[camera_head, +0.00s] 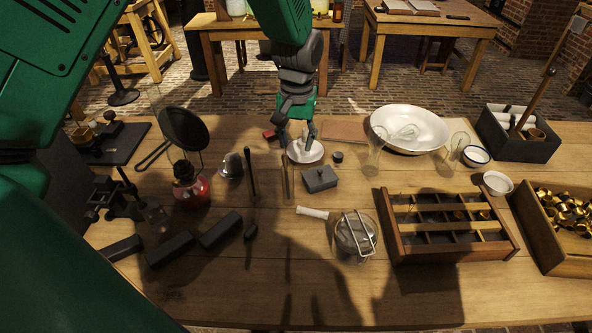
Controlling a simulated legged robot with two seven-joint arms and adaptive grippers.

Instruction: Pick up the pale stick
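My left gripper (298,136) points down over a shallow white dish (305,155) near the middle of the table. Its two dark fingers look spread apart, one on each side. Something small and pale shows between them, but I cannot tell whether it is a stick or part of the dish. A short pale stick-like piece (312,212) lies on the table nearer to me, its right end close to a glass jar with a wire frame (354,234). It is well apart from the gripper. My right gripper is not in view.
A white bowl (421,130) and a wooden compartment tray (388,238) are to the right. Dark blocks (170,249) lie front left. The front table edge is clear.

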